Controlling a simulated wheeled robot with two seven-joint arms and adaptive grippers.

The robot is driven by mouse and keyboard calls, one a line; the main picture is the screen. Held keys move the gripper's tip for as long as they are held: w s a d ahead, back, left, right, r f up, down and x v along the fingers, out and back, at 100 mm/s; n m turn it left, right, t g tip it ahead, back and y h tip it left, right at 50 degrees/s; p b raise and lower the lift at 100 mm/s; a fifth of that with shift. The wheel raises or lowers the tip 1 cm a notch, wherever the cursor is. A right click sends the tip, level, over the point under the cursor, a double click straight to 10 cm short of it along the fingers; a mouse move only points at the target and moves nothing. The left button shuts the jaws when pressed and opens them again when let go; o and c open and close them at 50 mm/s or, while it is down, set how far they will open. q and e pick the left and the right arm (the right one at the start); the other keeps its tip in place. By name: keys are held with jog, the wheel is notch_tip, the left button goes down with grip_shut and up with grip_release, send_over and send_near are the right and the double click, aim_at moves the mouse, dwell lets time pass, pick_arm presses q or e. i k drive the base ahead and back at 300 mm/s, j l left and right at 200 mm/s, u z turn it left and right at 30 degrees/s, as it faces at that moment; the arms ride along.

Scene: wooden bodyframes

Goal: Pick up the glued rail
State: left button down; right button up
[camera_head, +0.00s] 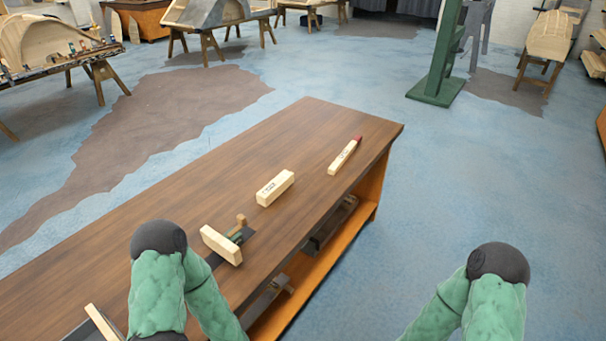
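A slim pale wooden rail (343,158) with a red end lies on the brown workbench (330,122), near its far right edge. I cannot tell whether the red is glue. A thicker pale block (275,188) with dark marks on its side lies nearer, at mid bench. Neither gripper shows. Of my arms only green-sleeved parts with dark rounded joints are seen, at lower left and lower right. Nothing touches the red-ended rail.
Another wooden piece (103,323) shows at the bottom left. Below the top is an orange shelf (320,262). A green post (438,75) stands beyond. Blue floor is clear to the right.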

aim_at(276, 187)
jog(key=i+l, duration=0.35)
jog(key=l, duration=0.15)
jog(key=i+l, duration=0.4)
jog(key=l, duration=0.15)
jog(key=i+l, duration=0.35)
jog(key=l, duration=0.15)
jog(key=i+l, duration=0.4)
jog(key=l, duration=0.15)
jog(key=i+l+u, duration=0.1)
jog(key=u, duration=0.3)
jog(key=i+l+u, duration=0.1)
jog(key=l+u, duration=0.4)
jog(key=u, duration=0.25)
jog(key=l+u, duration=0.25)
jog(key=u, duration=0.15)
jog(key=i, duration=0.05)
